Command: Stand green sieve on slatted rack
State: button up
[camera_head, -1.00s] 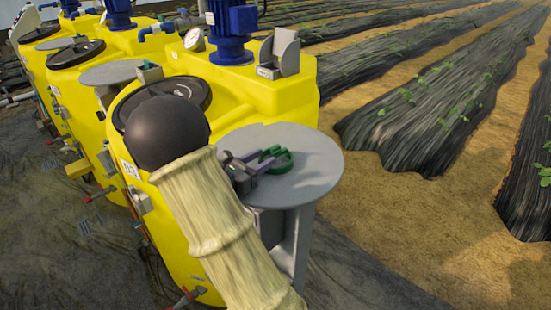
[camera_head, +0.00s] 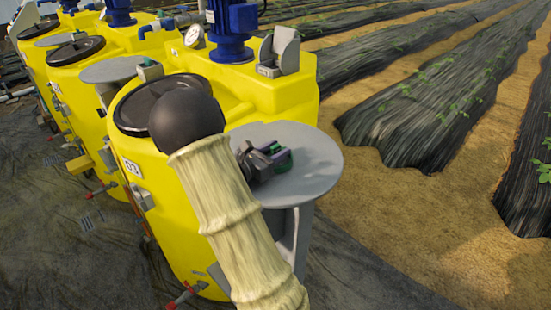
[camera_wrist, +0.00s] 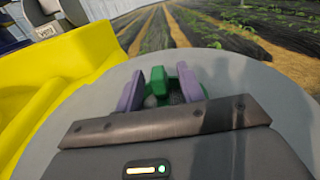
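The green sieve (camera_head: 283,157) lies on the round grey table top beside the nearest yellow tank. In the wrist view the sieve (camera_wrist: 160,88) shows between the two purple fingers of my gripper (camera_wrist: 162,90). The fingers stand apart, one on each side of the green part, and I see no clear grip on it. In the head view my gripper (camera_head: 268,154) is low over the table top, at the sieve, and partly hides it. A grey holder (camera_head: 279,52) with an upright back stands on the yellow tank; it may be the slatted rack, but I cannot make out slats.
The round grey table (camera_head: 322,160) is otherwise bare on its right side. The yellow tank (camera_head: 185,215) with a black lid (camera_head: 140,108) stands to the left. A blue motor (camera_head: 231,30) and a gauge (camera_head: 194,36) rise beside the holder. Crop rows lie to the right.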

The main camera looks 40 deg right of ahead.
aim_at(276, 145)
grip_shut()
jog(key=shift+r, duration=0.15)
notch_tip(276, 145, up, 10)
jog(key=shift+f+b, duration=0.1)
jog(key=shift+b, duration=1.1)
